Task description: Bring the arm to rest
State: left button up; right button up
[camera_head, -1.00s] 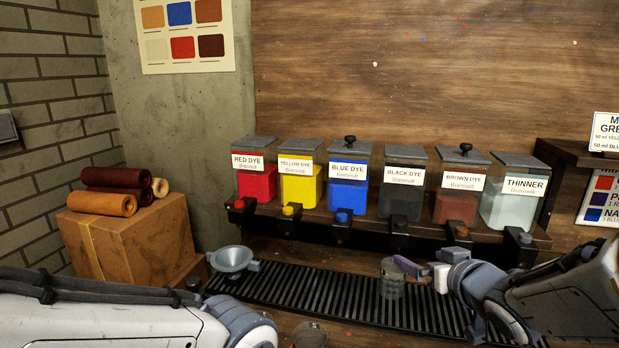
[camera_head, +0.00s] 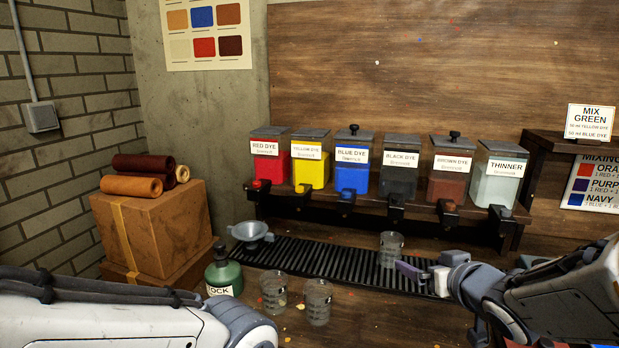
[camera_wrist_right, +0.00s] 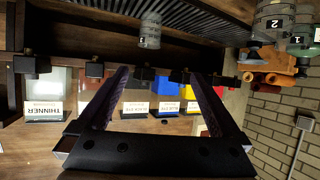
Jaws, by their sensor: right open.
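My right gripper (camera_head: 407,270) is open and empty, just to the right of and in front of a grey measuring cup (camera_head: 391,246) on the slatted drip grate (camera_head: 318,259). In the right wrist view both fingers of the right gripper (camera_wrist_right: 159,74) stand wide apart with nothing between them.
Two more cups (camera_head: 274,291) (camera_head: 317,302) and a green bottle (camera_head: 223,273) stand on the bench front. A funnel (camera_head: 250,232) is at the grate's left end. Dye tanks (camera_head: 352,162) with taps line the shelf behind. A box with leather rolls (camera_head: 153,233) stands left.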

jog(key=s+a+f+n+g+b, duration=0.2)
jog(key=s+a+f+g+b, duration=0.4)
jog(key=s+a+f, duration=0.65)
jog(key=s+a+f+n+g+b, duration=0.2)
jog(key=s+f+g, duration=0.1)
jog(key=s, duration=0.4)
jog(key=s+a+f+n+g+b, duration=0.1)
jog(key=s+a+f+n+g, duration=0.1)
jog(key=s+a+f+g, duration=0.3)
notch_tip(320, 180, up, 18)
jog(key=s+d+t+p, duration=0.1)
jog(key=s+d+p, duration=0.1)
jog(key=p, duration=1.4)
jog(key=shift+d, duration=0.2)
